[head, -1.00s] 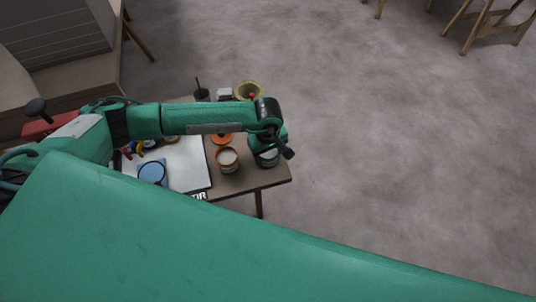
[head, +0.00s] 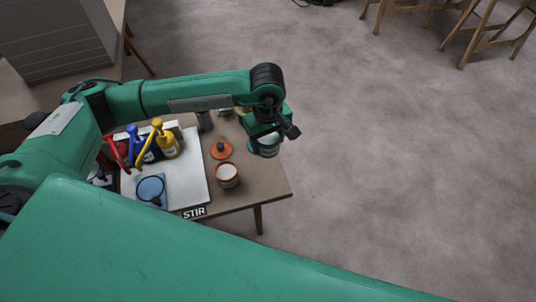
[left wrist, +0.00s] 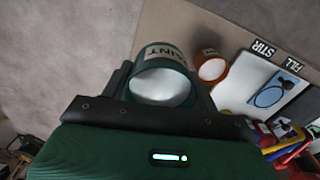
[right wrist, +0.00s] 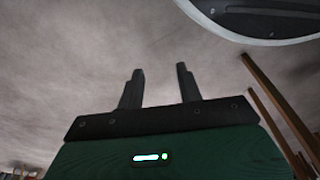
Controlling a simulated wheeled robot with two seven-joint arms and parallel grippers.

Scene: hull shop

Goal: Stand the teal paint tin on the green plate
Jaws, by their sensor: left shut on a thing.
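The teal paint tin (head: 266,150) hangs in my left gripper (head: 265,132), at the right edge of the table in the head view. In the left wrist view the same tin (left wrist: 163,60) sits upright between the fingers, its pale top and part of a PAINT label showing. My left gripper is shut on it. No green plate shows clearly; the far table part behind my left forearm is hidden. My right gripper (right wrist: 158,88) is open and empty, its two fingers apart, seen only in the right wrist view.
An orange tin (head: 227,176) and an orange lid (head: 221,151) stand left of the held tin. A white board (head: 196,172) carries a blue square with a round blue thing (head: 151,188). Yellow, blue and red pump bottles (head: 168,146) crowd the left. Open floor lies right.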

